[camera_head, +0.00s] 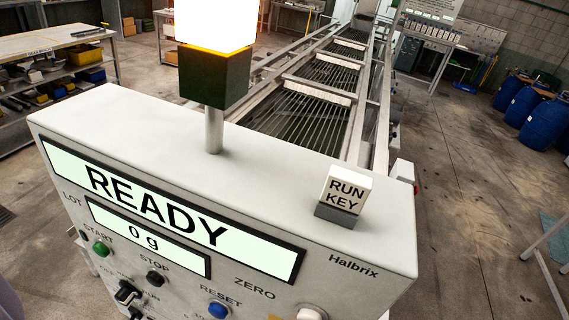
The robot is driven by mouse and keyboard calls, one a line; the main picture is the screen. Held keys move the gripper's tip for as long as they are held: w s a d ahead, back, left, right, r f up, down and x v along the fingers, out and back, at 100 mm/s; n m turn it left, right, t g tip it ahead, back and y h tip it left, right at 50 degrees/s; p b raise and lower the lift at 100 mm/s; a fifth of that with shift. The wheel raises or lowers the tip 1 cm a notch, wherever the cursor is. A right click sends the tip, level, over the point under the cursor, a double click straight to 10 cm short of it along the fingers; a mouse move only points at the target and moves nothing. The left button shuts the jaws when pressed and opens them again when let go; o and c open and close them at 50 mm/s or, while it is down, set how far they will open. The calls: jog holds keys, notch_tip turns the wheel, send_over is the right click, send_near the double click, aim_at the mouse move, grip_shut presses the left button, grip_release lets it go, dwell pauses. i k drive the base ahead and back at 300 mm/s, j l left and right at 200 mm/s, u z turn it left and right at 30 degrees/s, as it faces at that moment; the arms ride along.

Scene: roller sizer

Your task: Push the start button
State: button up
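The start button (101,249) is a small green round button under the START label at the lower left of the control panel. The panel (345,277) is on the front of a pale grey box, tilted in the picture. Its upper display (165,213) reads READY and the lower display (150,238) reads 0 g. A black stop button (155,278) and a blue reset button (217,310) sit to the right of the start button. My gripper is not in view.
A lit lamp (215,25) stands on a post on top of the box. A block marked RUN KEY (345,190) sits on the box top. The roller conveyor (310,110) runs behind. A workbench (45,45) is at left and blue drums (540,122) at right.

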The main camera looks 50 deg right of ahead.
aim_at(100, 249)
jog(key=k+l+z, duration=0.15)
jog(key=k+z, duration=0.2)
jog(key=k+l+z, duration=0.35)
jog(key=k+j, duration=0.05)
jog(key=k, duration=0.05)
